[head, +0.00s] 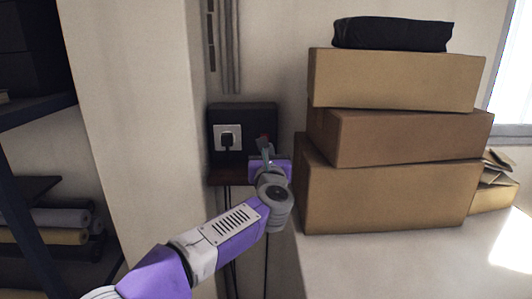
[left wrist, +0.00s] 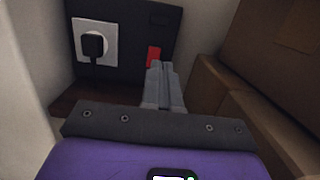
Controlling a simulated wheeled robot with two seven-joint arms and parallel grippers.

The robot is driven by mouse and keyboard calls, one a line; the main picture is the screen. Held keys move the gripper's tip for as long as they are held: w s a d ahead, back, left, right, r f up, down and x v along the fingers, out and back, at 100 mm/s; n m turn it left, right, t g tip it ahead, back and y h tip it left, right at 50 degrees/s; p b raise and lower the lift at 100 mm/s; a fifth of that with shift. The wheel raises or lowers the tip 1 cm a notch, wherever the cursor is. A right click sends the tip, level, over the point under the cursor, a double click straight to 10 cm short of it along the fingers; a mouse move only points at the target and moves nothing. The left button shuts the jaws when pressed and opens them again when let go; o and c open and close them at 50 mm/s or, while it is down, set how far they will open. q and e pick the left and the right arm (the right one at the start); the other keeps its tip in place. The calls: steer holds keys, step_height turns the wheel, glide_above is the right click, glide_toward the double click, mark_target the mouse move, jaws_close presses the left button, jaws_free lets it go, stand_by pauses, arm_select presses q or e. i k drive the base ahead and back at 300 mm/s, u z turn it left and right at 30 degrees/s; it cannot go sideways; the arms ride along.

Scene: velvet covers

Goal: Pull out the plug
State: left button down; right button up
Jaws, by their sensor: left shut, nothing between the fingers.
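A black plug (head: 227,141) sits in a white wall socket (head: 218,131) on a dark panel (head: 243,108). The plug also shows in the left wrist view (left wrist: 94,45), seated in the white socket plate (left wrist: 80,28). My left gripper (head: 266,145) is in front of the right part of the panel, to the right of the plug and apart from it. In the left wrist view its fingers (left wrist: 159,68) are together and empty, just below a red patch (left wrist: 153,57) on the panel. My right gripper is in neither view.
Stacked cardboard boxes (head: 385,190) stand close to the right of my left gripper, with a black bundle (head: 392,34) on top. Dark shelves (head: 40,115) with rolls (head: 50,217) are at the left. A small dark ledge (left wrist: 90,93) is under the socket.

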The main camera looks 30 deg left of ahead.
mark_target(227, 139)
steer(key=k, duration=1)
